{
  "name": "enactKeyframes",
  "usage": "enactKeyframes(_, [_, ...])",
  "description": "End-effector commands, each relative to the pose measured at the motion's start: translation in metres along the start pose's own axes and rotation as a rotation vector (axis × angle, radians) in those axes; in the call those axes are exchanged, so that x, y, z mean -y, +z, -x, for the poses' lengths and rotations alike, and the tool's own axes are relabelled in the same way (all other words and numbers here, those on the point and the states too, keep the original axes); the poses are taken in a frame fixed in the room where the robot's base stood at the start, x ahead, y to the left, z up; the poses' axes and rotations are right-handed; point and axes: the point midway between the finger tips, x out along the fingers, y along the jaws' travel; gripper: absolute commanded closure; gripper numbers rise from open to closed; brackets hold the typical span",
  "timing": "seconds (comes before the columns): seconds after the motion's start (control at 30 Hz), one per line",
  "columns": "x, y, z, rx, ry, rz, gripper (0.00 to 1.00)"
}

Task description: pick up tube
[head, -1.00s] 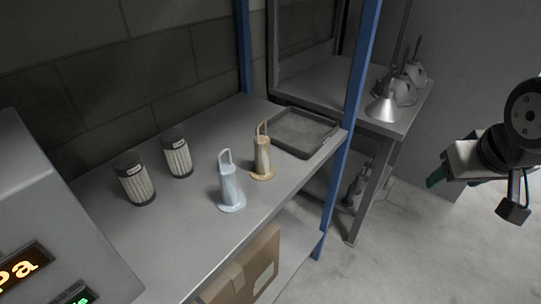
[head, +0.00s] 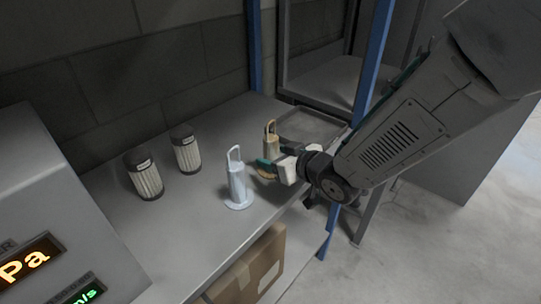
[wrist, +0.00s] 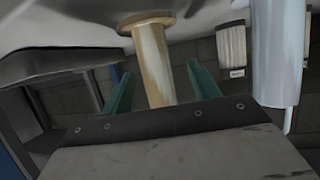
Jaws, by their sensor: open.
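Two tubes with looped tops and round bases stand upright on the grey shelf (head: 205,215). The tan tube (head: 270,141) is farther back, and the pale blue tube (head: 237,182) is nearer. My gripper (head: 268,168) is open at the tan tube, hiding part of its lower body in the head view. In the wrist view the tan tube (wrist: 153,62) appears between the teal fingers of my gripper (wrist: 161,84), with a gap on each side. The pale blue tube (wrist: 278,50) is beside the right finger in that view.
Two pleated filters (head: 145,175) stand left on the shelf. A grey tray (head: 309,128) lies behind the tan tube. A blue post (head: 377,55) rises near my arm. A box with displays (head: 50,215) fills the left foreground; a cardboard box (head: 252,268) sits below.

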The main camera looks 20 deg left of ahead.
Motion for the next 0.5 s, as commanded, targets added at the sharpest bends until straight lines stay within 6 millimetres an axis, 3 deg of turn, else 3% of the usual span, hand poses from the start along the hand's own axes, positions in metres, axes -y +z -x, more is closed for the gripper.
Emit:
enactKeyframes(0.3, [-0.004,0.002,-0.044,0.0,0.001,-0.001,0.39])
enactKeyframes(0.5, [-0.004,0.002,-0.05,0.0,0.002,-0.001,0.39])
